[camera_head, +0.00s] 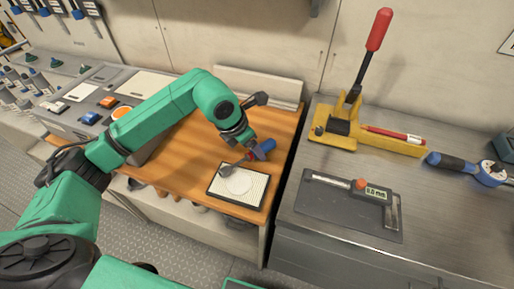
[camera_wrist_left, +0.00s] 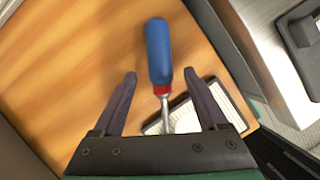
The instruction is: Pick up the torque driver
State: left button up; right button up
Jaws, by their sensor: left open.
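The torque driver has a blue handle (camera_wrist_left: 158,50), a red collar and a thin metal shaft. In the head view its blue handle (camera_head: 267,146) shows beside my left gripper (camera_head: 256,150), over the right part of the orange wooden worktop. In the left wrist view my left gripper (camera_wrist_left: 160,75) is open, one finger on each side of the driver. The handle reaches beyond the fingertips, and the shaft points back toward the gripper's palm, which hides its end. I cannot tell whether the fingers touch it. My right gripper is not in view.
A white ribbed pad with a dark frame (camera_head: 249,200) lies on the wooden worktop (camera_head: 190,160). To the right, a grey bench holds a yellow press with a red-handled lever (camera_head: 372,45), a digital caliper on a dark mat (camera_head: 330,210) and a blue-handled gauge tool (camera_head: 450,165).

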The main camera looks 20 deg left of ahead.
pick_arm(q)
jog(key=shift+x, duration=1.3)
grip_shut()
